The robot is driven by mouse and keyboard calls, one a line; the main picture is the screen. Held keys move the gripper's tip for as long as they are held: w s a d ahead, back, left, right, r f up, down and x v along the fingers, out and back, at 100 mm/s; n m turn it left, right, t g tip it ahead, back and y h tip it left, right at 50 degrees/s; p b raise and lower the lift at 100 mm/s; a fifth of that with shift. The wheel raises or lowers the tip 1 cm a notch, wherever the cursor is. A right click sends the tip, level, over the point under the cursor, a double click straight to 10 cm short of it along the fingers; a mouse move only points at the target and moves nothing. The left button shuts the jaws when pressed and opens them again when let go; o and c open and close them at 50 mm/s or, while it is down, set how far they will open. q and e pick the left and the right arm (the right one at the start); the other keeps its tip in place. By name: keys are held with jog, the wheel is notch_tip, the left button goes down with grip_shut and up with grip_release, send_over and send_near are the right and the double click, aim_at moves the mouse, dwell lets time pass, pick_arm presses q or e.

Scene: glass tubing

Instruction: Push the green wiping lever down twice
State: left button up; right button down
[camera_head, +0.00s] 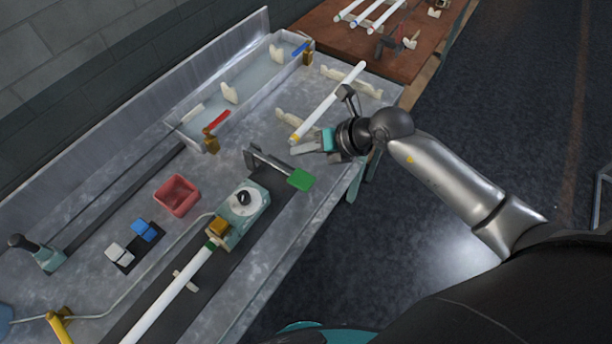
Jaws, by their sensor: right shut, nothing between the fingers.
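The green wiping lever (301,179) is a flat green pad at the end of a dark bar, near the front edge of the metal workbench, beside the green-and-white device (243,203). My right gripper (298,148) is shut with nothing between its fingers. It shows above and beyond the green pad in the picture, apart from it, close to the yellow end of a white tube. My right arm comes in from the right. My left gripper is not in view.
A white tube (332,96) rests on cream supports beside my right gripper. Another white tube (172,294) runs to the device. A red bin (177,195), blue and white switches (143,231), and a shallow trough (238,97) with red and blue handles stand on the bench.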

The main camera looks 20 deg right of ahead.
jog(key=shift+w+d+f, duration=0.1)
jog(key=shift+d+f, duration=0.05)
jog(key=shift+d, duration=0.15)
jog(key=shift+f, duration=0.1)
jog(key=b, duration=0.7)
send_over(293, 176)
jog(key=s+d, duration=0.2)
jog(key=s, duration=0.1)
jog(key=f, duration=0.7)
jog(key=shift+w+d+f, duration=0.1)
jog(key=shift+w+d, duration=0.1)
jog(key=shift+w, duration=0.05)
jog(key=shift+f+b, duration=0.6)
jog(key=shift+f, duration=0.1)
dwell(0.3)
jog(key=shift+f, duration=0.4)
